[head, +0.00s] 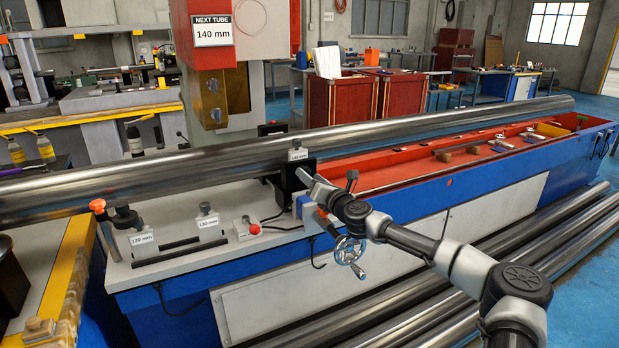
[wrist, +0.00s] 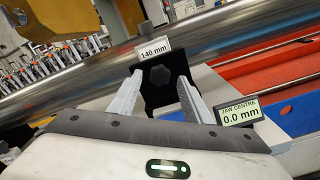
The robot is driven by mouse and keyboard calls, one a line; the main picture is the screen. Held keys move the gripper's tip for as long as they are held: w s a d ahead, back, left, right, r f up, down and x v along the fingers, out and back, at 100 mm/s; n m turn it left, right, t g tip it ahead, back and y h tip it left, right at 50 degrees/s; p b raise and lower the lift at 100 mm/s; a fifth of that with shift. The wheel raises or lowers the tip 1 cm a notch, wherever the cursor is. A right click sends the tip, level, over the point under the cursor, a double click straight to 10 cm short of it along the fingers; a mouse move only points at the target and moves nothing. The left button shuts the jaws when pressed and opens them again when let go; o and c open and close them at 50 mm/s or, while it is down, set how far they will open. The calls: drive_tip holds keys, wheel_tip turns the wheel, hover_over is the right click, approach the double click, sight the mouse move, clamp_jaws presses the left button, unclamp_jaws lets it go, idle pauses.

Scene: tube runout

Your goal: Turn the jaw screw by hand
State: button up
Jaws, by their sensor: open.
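The jaw screw (wrist: 160,76) shows in the wrist view as a dark hex head on a black jaw block (wrist: 152,98), under a 140 mm label (wrist: 154,50). My gripper (wrist: 160,80) is open, its two grey fingers on either side of the hex head in the picture. I cannot tell whether they touch it. In the head view my gripper (head: 305,178) is at the right side of the black block (head: 285,185), which hides the screw there. A readout (wrist: 238,113) right of the fingers says JAW CENTRE 0.0 mm.
A long steel tube (head: 130,180) runs just behind the block. A sign (head: 212,30) reads NEXT TUBE 140 mm. Blocks marked 120 mm (head: 143,241) and 130 mm (head: 208,224) stand front left. A handwheel (head: 350,251) sits below my wrist. More tubes (head: 400,318) lie near the floor.

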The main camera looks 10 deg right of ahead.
drive_tip(key=shift+v, duration=2.4)
